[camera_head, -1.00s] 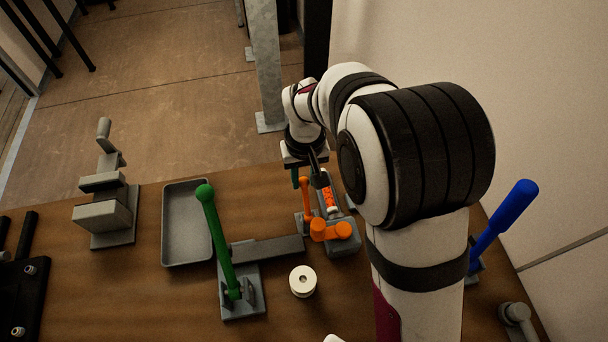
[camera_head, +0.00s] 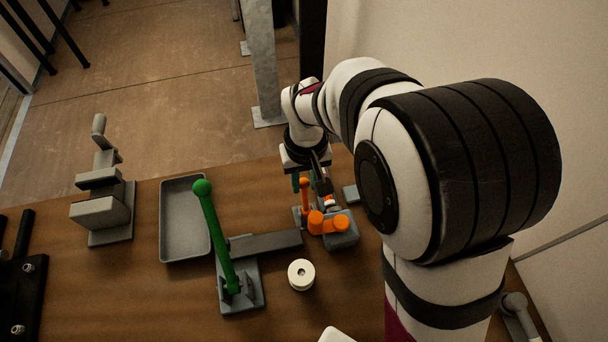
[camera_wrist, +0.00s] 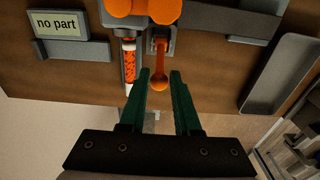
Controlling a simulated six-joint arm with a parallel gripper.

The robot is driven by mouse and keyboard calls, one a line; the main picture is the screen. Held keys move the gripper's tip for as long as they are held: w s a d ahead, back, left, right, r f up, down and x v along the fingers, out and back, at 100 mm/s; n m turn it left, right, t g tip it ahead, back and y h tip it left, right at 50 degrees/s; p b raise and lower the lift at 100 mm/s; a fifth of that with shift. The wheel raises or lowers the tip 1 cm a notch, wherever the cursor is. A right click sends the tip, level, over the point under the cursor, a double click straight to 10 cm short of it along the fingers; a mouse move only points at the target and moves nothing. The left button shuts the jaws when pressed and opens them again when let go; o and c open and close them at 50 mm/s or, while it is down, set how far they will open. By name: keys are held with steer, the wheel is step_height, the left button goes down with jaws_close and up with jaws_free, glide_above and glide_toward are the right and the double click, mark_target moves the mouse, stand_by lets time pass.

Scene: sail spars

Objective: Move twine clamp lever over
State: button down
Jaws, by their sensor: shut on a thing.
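A short orange lever with a round knob (camera_head: 305,192) stands up from a grey base beside an orange jointed fitting (camera_head: 328,224). In the wrist view the lever (camera_wrist: 160,62) points toward me, its knob between the fingertips. My gripper (camera_wrist: 160,84), with green fingers, is shut on the lever's knob. In the head view my gripper (camera_head: 305,184) reaches down at the lever from the far side, and my arm partly covers it. No label shows which lever is the twine clamp's.
A long green lever (camera_head: 218,240) stands left of the clamp. A white spool (camera_head: 301,274) and grey tray (camera_head: 170,252) are nearby. A tube with orange filling (camera_wrist: 129,62) runs beside the lever. A display (camera_wrist: 57,24) reads "no part".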

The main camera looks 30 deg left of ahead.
steer(key=shift+s+d+r, duration=0.15)
steer(key=shift+s+d, duration=0.15)
steer(key=shift+s, duration=0.05)
steer(key=shift+d, duration=0.1)
steer(key=shift+s+d+r, duration=0.15)
steer(key=shift+s+d, duration=0.15)
steer(key=shift+s, duration=0.1)
steer(key=c, duration=1.6)
jaws_free()
steer(key=c, duration=1.1)
jaws_free()
